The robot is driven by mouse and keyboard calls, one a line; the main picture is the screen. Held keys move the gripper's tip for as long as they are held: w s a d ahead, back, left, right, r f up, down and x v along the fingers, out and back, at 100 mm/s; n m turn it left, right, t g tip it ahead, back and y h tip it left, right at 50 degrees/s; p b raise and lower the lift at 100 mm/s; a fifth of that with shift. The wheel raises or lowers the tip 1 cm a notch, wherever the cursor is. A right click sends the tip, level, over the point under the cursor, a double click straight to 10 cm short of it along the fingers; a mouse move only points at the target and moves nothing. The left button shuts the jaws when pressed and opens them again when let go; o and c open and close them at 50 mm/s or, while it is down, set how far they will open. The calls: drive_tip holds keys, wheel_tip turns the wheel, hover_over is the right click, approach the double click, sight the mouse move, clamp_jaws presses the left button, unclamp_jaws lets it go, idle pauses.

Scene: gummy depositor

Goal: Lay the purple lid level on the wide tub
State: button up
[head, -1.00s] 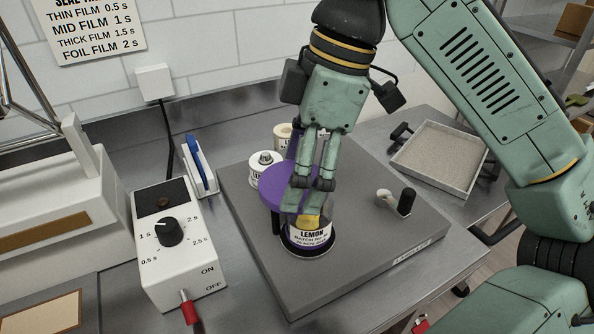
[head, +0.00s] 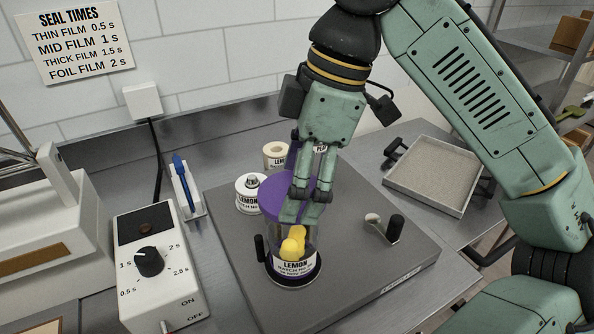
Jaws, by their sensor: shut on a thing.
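My gripper (head: 298,207) is shut on the purple lid (head: 272,198), which appears as a disc reaching out to the left of the fingers. The lid is above and behind the wide tub (head: 294,268), apart from its rim as far as I can tell. The tub is clear, has a white LEMON label and holds yellow gummies (head: 292,246). It stands upright near the front of the grey board (head: 345,250). My fingers hide part of the lid, so its exact tilt is hard to tell.
A white LEMON container (head: 250,195) and a cream roll-like container (head: 276,154) stand behind the lid. A black post (head: 261,248) is left of the tub. A spoon (head: 374,220) and black handle (head: 394,228) are right. A control box (head: 153,262) stands left.

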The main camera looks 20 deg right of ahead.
drive_tip(key=shift+f+b, duration=0.75)
drive_tip(key=shift+f, duration=1.95)
drive_tip(key=shift+f, duration=0.15)
drive_tip(key=shift+f, duration=0.4)
drive_tip(key=c, duration=0.3)
drive_tip(key=shift+s, duration=0.15)
clamp_jaws()
drive_tip(key=shift+r, duration=0.2)
drive_tip(key=shift+r+p, duration=0.1)
drive_tip(key=shift+p, duration=0.3)
